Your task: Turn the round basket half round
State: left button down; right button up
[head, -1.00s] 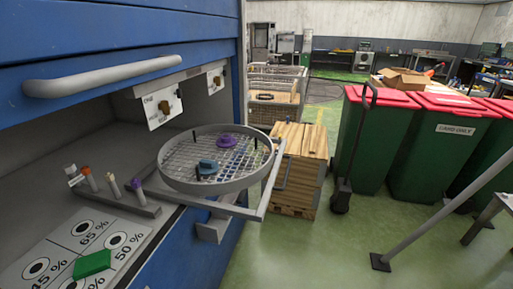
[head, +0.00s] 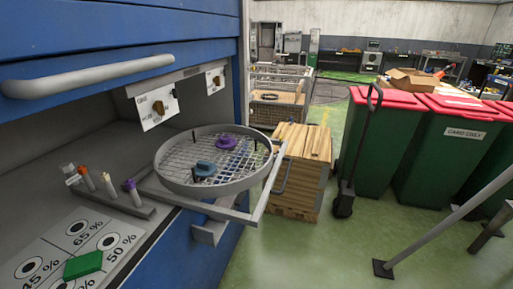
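The round basket (head: 212,186) is a shallow grey ring with a wire mesh floor. It sits on a grey rail frame (head: 262,205) that juts out from the opening of the blue cabinet. Several short dark posts stand along the inside of the rim. Neither of my grippers shows in the head view.
Left of the basket a grey rack (head: 120,199) holds several coloured-capped tubes. A green block (head: 83,265) lies on a marked white board (head: 60,250). A cabinet handle (head: 90,77) sticks out above.

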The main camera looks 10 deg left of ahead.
aim_at(214, 190)
jog(key=i+l+u, duration=0.15)
jog(key=l, duration=0.2)
jog(key=i+l+u, duration=0.1)
jog(key=l, duration=0.25)
jog(key=i+l+u, duration=0.15)
jog(key=l, duration=0.25)
jog(key=i+l+u, duration=0.15)
jog(key=l, duration=0.25)
